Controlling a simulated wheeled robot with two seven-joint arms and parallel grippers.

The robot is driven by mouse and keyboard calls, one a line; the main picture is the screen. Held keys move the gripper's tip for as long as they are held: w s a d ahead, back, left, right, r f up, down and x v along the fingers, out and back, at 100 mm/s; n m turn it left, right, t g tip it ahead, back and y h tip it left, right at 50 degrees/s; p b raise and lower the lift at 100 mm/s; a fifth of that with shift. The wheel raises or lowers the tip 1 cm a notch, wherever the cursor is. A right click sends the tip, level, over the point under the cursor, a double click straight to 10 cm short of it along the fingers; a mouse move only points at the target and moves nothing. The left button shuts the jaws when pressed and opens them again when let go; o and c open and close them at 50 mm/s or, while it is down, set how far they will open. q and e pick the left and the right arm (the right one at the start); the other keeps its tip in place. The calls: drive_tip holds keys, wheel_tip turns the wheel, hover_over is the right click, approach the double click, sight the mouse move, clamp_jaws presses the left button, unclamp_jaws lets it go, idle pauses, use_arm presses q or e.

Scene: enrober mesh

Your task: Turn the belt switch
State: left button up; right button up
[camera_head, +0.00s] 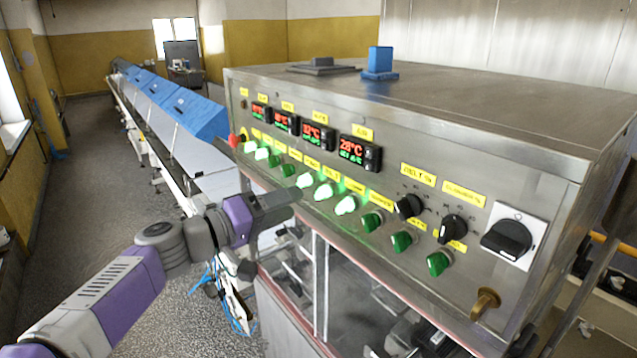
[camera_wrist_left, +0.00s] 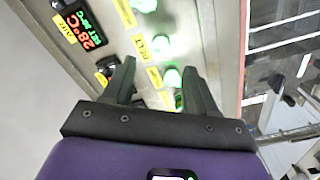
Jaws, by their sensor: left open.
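The front panel (camera_head: 392,175) carries a row of green switches under yellow labels. A label reading BELT (camera_wrist_left: 160,45) shows in the wrist view, with a lit green switch (camera_wrist_left: 173,46) beside it. In the head view this lit switch (camera_head: 323,191) is in the middle of the row. A separate black knob (camera_head: 408,206) sits under a label reading BELT IN. My left gripper (camera_head: 292,199) is open, just in front of the row's middle. In the wrist view its fingers (camera_wrist_left: 159,66) point at the panel around the BELT label, apparently holding nothing. My right gripper is not in view.
Temperature displays (camera_head: 353,151) sit above the switches, and a red button (camera_head: 235,140) is at the panel's left end. A second black knob (camera_head: 453,228) and a large black rotary switch (camera_head: 507,238) are to the right. Glass (camera_head: 350,280) lies below the panel.

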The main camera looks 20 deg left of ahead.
sight(318, 195)
use_arm(q)
drive_tip(key=p+x, duration=0.2)
drive_tip(key=x, duration=0.4)
drive_tip(key=shift+w+d+f, duration=0.1)
drive_tip(key=shift+w+d, duration=0.15)
drive_tip(key=shift+c, duration=0.4)
drive_tip(key=c, duration=1)
